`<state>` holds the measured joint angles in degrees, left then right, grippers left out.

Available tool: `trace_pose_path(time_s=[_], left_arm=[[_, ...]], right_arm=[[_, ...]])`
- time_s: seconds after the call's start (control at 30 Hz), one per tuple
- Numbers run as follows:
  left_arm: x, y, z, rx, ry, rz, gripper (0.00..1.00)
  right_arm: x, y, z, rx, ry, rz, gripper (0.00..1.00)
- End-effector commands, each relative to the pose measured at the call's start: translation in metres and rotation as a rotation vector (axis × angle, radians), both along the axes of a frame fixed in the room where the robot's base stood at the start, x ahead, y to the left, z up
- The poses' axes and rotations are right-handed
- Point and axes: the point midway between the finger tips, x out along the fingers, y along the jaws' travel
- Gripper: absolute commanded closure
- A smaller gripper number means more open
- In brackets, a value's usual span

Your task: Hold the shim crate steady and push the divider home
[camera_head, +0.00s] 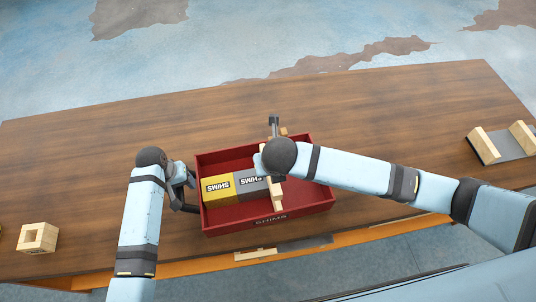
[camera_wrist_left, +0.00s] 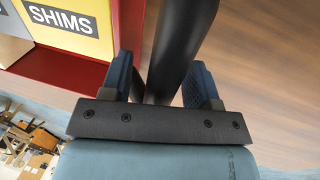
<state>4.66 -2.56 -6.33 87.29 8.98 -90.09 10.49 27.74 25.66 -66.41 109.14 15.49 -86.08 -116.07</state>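The red shim crate (camera_head: 318,200) stands on the table with a yellow SHIMS box (camera_head: 218,190) and a grey SHIMS box (camera_head: 249,183) inside. A pale wooden divider (camera_head: 277,194) stands across the crate, right of the grey box; its far part is hidden. My left gripper (camera_head: 183,190) is at the crate's left side. In the left wrist view its fingers (camera_wrist_left: 160,78) stand apart around a dark bar (camera_wrist_left: 178,45) beside the red wall, with a gap left of the bar. My right gripper (camera_head: 264,163) is over the divider, its fingers hidden by my wrist.
A dark tray with wooden blocks (camera_head: 500,143) lies at the right. A hollow wooden block (camera_head: 38,238) stands at the front left. A small wooden strip (camera_head: 256,254) lies at the front edge. A dark upright part (camera_head: 274,123) shows behind the crate. The table's back left is clear.

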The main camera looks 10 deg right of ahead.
Motion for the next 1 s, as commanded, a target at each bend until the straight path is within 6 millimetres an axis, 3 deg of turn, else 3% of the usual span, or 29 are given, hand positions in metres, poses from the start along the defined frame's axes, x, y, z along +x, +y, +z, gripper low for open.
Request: trace_pose_path(time_s=[0.23,0.37,0.8,1.0], left_arm=[[0.000,-0.001,0.000,-0.001,0.001,-0.001,0.45],[0.000,0.001,0.010,-0.001,-0.001,-0.002,0.45],[-0.001,0.019,0.095,0.000,-0.002,-0.001,0.45],[-0.002,0.023,0.115,-0.001,0.000,0.000,0.45]], right_arm=[[0.000,0.000,0.000,0.000,0.000,0.000,0.57],[0.000,0.000,0.000,0.000,0.000,0.000,0.57],[0.000,0.000,0.000,0.000,0.000,0.000,0.57],[0.000,0.000,0.000,0.000,0.000,0.000,0.57]])
